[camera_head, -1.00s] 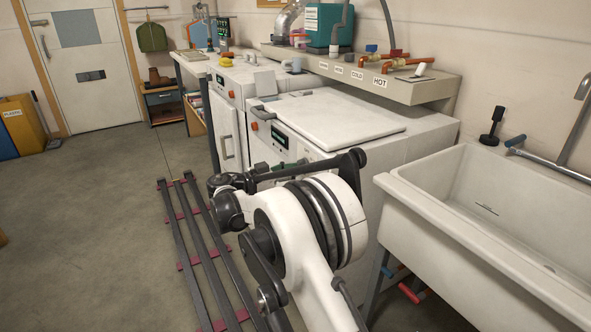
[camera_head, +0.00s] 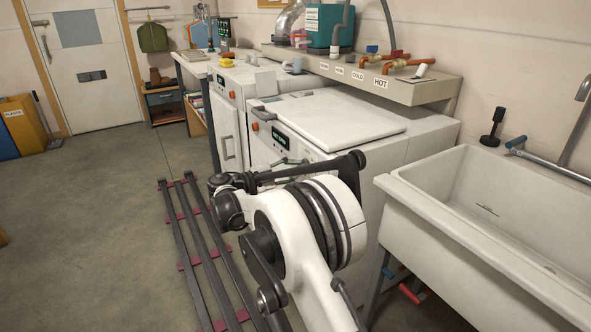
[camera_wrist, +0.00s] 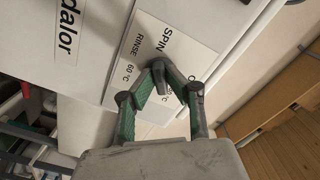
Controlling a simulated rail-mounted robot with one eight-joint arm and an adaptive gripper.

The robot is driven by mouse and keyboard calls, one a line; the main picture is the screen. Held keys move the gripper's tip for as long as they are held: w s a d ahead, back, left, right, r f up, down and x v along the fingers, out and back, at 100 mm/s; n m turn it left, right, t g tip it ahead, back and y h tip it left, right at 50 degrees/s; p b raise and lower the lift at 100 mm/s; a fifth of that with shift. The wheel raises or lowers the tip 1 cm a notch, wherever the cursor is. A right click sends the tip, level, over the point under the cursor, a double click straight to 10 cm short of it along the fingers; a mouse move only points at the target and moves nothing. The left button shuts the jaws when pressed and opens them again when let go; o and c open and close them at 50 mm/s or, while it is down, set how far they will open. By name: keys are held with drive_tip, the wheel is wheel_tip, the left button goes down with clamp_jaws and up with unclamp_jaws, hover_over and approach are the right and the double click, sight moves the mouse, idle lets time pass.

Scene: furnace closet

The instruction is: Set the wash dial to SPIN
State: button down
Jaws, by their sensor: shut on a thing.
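The washer (camera_head: 262,148) has a white front with a dark display (camera_head: 281,139). In the wrist view its label plate (camera_wrist: 185,50) reads SPIN, RINSE and 60 °C, with other marks partly covered. My gripper (camera_wrist: 160,74) is at this plate, its two green-padded fingers bent inward with their tips close together. They are shut on the wash dial, which is mostly hidden by the fingers, so I cannot tell where it points. SPIN is printed just beyond the fingertips. In the head view, my arm hides most of the dial area.
A white lid (camera_head: 335,122) lies flat on the washer top. A sink (camera_head: 500,215) stands at the right. A ledge with pipes and HOT and COLD labels (camera_head: 355,82) runs behind. A slatted rack (camera_head: 190,235) lies on the floor at left; open floor lies beyond it.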

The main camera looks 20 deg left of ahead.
drive_tip(key=shift+r+m, duration=0.1)
drive_tip(key=shift+m, duration=1.4)
drive_tip(key=c, duration=1.7)
unclamp_jaws()
drive_tip(key=shift+c, duration=0.2)
drive_tip(key=v, duration=1.2)
